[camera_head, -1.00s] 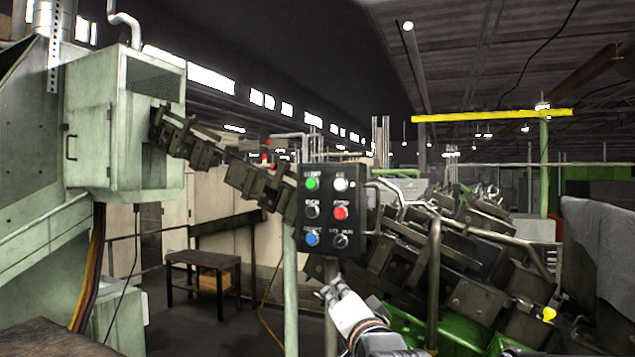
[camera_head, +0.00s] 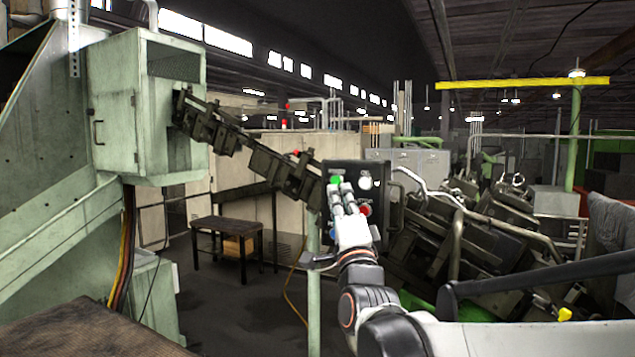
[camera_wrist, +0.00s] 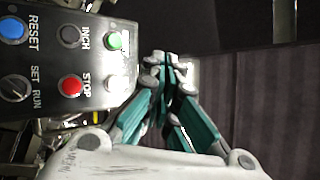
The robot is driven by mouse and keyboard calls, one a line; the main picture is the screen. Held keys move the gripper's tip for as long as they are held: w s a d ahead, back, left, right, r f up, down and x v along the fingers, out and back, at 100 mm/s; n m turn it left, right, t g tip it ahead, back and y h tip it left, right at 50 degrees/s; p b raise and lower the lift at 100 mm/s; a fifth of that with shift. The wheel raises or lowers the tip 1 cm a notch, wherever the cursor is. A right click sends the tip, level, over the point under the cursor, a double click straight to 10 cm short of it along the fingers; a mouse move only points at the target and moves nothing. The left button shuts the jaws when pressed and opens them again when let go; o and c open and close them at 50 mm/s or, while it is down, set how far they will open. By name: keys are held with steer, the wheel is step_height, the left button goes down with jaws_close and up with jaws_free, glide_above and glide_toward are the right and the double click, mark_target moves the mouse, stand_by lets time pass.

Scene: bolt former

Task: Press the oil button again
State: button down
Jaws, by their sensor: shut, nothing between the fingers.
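The dark control panel (camera_head: 380,235) stands in the middle of the head view. Its white button (camera_head: 365,183), which I take as the oil button, is at the upper right, beside the green button (camera_head: 335,180); its label is too small to read. In the wrist view the panel (camera_wrist: 60,52) appears turned, with the white button (camera_wrist: 117,85) near its edge. My gripper (camera_head: 342,190) is shut and empty, overlapping the panel's left part in the head view. In the wrist view my fingertips (camera_wrist: 159,62) appear just past the panel edge, by the green and white buttons. I see no contact with the white button.
A red STOP button (camera_wrist: 70,85) lies close to the white one, with a blue RESET button (camera_wrist: 11,30) farther off. A green post (camera_head: 314,290) stands under the panel. Dark machinery (camera_head: 480,240) fills the right. A small table (camera_head: 227,230) stands at the left.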

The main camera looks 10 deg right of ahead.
mark_target(357, 189)
steer(key=shift+w+d+b, duration=0.15)
steer(key=shift+w+d, duration=0.7)
steer(key=shift+w, duration=0.35)
steer(key=shift+w+d+b, duration=0.2)
steer(key=shift+w+d, duration=0.7)
steer(key=shift+w, duration=0.25)
steer(key=shift+w+d+b, duration=0.15)
steer(key=shift+w+d, duration=0.7)
steer(key=shift+w, duration=0.35)
steer(key=shift+w+d, duration=0.15)
steer(key=shift+w+d, duration=0.1)
steer(key=shift+w, duration=0.1)
steer(key=shift+w+d, duration=0.3)
steer(key=shift+w, duration=0.05)
steer(key=shift+s+a, duration=0.55)
steer(key=shift+s, duration=0.2)
